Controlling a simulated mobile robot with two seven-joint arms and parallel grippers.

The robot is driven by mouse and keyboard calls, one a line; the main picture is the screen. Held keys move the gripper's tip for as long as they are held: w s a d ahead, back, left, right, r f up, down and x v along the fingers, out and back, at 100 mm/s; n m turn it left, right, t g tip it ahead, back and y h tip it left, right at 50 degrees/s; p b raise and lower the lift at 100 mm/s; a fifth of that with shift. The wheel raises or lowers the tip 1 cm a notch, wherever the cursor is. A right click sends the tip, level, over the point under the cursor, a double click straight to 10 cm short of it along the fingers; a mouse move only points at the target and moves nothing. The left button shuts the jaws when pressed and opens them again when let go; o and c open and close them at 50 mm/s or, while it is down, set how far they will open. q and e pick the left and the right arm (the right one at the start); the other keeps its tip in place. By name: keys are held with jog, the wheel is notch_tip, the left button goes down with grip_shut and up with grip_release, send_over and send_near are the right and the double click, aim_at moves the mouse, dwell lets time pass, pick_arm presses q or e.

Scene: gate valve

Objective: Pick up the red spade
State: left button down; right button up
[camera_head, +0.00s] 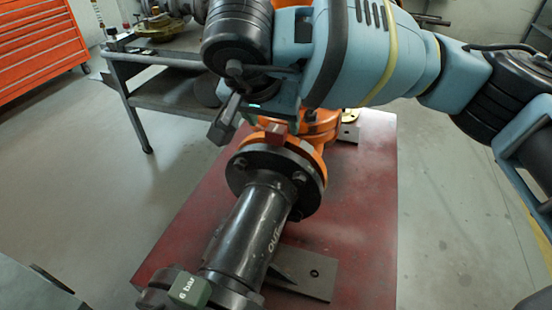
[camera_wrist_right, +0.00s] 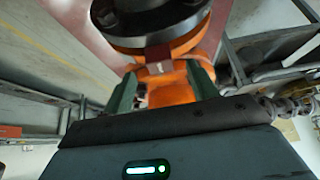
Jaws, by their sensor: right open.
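The red spade shows as a small red tab (camera_head: 275,134) on top of the pipe joint, between the black flange (camera_head: 262,175) and the orange valve body (camera_head: 318,127). The rest of it is hidden in the joint. In the right wrist view the red tab (camera_wrist_right: 158,58) lies ahead of the fingertips, roughly midway between them. My right gripper (camera_head: 248,118) hangs just above and left of the tab in the head view. Its two fingers are apart in the right wrist view (camera_wrist_right: 162,86), with nothing held.
Floor at right is clear.

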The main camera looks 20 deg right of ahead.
aim_at(275, 134)
jog(key=shift+x, duration=1.2)
grip_shut()
